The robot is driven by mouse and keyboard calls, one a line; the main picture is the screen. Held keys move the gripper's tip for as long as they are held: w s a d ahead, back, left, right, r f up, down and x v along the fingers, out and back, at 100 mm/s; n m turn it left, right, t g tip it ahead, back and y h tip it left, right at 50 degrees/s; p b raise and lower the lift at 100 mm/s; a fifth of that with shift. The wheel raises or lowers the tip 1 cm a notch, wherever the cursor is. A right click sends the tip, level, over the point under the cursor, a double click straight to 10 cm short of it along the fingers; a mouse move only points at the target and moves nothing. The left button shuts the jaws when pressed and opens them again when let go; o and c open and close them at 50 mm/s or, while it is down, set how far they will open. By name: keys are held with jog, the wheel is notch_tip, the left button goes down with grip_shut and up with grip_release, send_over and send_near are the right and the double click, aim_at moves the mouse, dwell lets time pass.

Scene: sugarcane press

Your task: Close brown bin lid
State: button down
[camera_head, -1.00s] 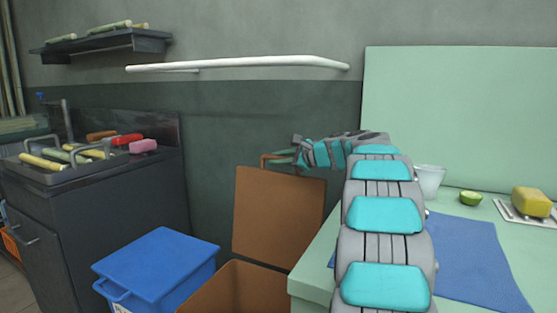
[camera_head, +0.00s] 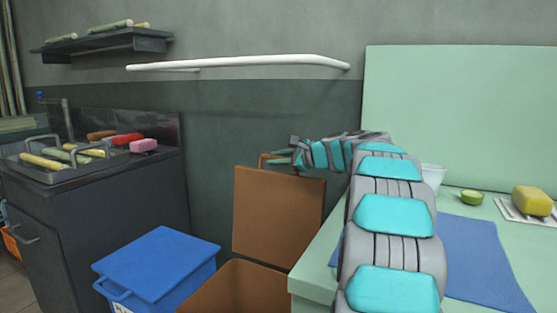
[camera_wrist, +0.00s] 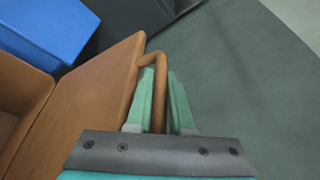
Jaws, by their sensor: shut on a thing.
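The brown bin (camera_head: 240,288) stands on the floor left of the green table. Its brown lid (camera_head: 279,215) is open and stands nearly upright against the dark wall. A bent brown handle (camera_wrist: 150,58) sticks out from the lid's edge in the wrist view. My gripper (camera_head: 280,158) is at the lid's top edge; in the wrist view its green fingers (camera_wrist: 165,100) are on either side of the handle, shut on it. The lid (camera_wrist: 92,105) also shows left of the fingers there. The lower part of the bin is cut off by the frame.
A blue bin (camera_head: 158,265) with its lid down stands just left of the brown bin. The green table (camera_head: 320,270) edge is close on the right. A dark sink counter (camera_head: 110,200) is at the left. A white rail (camera_head: 240,62) runs along the wall above.

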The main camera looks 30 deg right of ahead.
jog(key=shift+s+a, duration=0.2)
jog(key=shift+a, duration=0.35)
jog(key=s+a+f+n+t+b, duration=0.1)
jog(key=s+a+f+n+b, duration=0.1)
jog(key=s+a+b, duration=0.3)
jog(key=s+a+f+n+t+h+b, duration=0.1)
jog(key=s+a+b, duration=0.4)
jog(key=a, duration=0.7)
jog(key=shift+s+f+n+b, duration=0.15)
jog(key=shift+f+n+b, duration=0.35)
jog(key=shift+n+b, duration=0.45)
jog(key=c, duration=0.8)
grip_release()
jog(key=shift+s+r, duration=0.1)
jog(key=s+d, duration=0.1)
jog(key=s, duration=0.6)
jog(key=shift+s+r+p, duration=0.25)
jog(key=shift+r+p, duration=0.05)
jog(key=shift+r, duration=0.05)
jog(key=shift+s+d, duration=0.1)
jog(key=shift+s, duration=0.05)
